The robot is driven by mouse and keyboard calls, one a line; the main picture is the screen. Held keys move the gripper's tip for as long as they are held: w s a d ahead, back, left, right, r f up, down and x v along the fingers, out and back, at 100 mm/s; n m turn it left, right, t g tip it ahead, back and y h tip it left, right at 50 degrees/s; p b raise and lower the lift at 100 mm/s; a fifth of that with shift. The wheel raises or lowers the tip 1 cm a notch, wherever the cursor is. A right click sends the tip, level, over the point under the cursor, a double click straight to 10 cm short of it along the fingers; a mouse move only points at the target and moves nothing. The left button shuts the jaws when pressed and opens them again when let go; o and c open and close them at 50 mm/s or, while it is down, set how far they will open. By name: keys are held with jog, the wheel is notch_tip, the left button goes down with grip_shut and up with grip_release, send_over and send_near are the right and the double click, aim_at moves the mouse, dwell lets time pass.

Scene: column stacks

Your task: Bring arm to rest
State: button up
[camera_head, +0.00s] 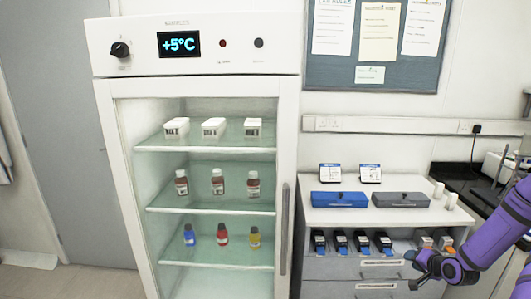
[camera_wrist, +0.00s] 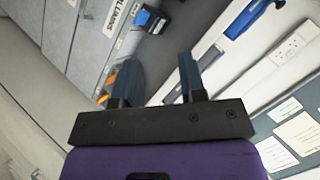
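My arm is purple and reaches in from the right edge of the head view. My gripper (camera_head: 418,270) is in front of the lower right of the white cabinet, near its drawers. In the wrist view my gripper (camera_wrist: 163,78) shows two dark blue fingers standing apart, with nothing between them. The fingers point toward the cabinet front and touch nothing that I can see.
A glass-fronted fridge (camera_head: 284,120) holds white boxes, brown bottles and coloured bottles on its shelves. The white cabinet (camera_head: 345,215) bears a blue case (camera_head: 339,200) and a grey case (camera_head: 400,200). Several dark-and-blue boxes (camera_head: 340,242) stand on its shelf. Floor at left (camera_head: 60,283) is clear.

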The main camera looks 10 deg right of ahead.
jog(key=a+r+n+g+h, duration=0.15)
jog(key=a+r, duration=0.35)
jog(key=r, duration=0.6)
jog(key=s+a+r+n+g+h, duration=0.1)
jog(key=a+r+n+g, duration=0.3)
jog(key=r, duration=0.6)
jog(key=a+r+n+t+h, duration=0.1)
jog(key=a+r, duration=0.5)
jog(key=r, duration=0.5)
jog(key=s+a+r+n+g, duration=0.1)
jog(key=s+a+r+n, duration=0.1)
jog(key=s+a+r, duration=0.8)
jog(key=s+a+r+n+y, duration=0.1)
jog(key=s+a, duration=0.3)
jog(key=s, duration=0.4)
jog(key=s+a+r+n+y, duration=0.1)
jog(key=s+a+r+y, duration=0.1)
jog(key=s+a, duration=0.3)
jog(key=s, duration=0.2)
jog(key=shift+s+r+g, duration=0.35)
jog(key=shift+s, duration=0.05)
jog(key=shift+w, duration=0.1)
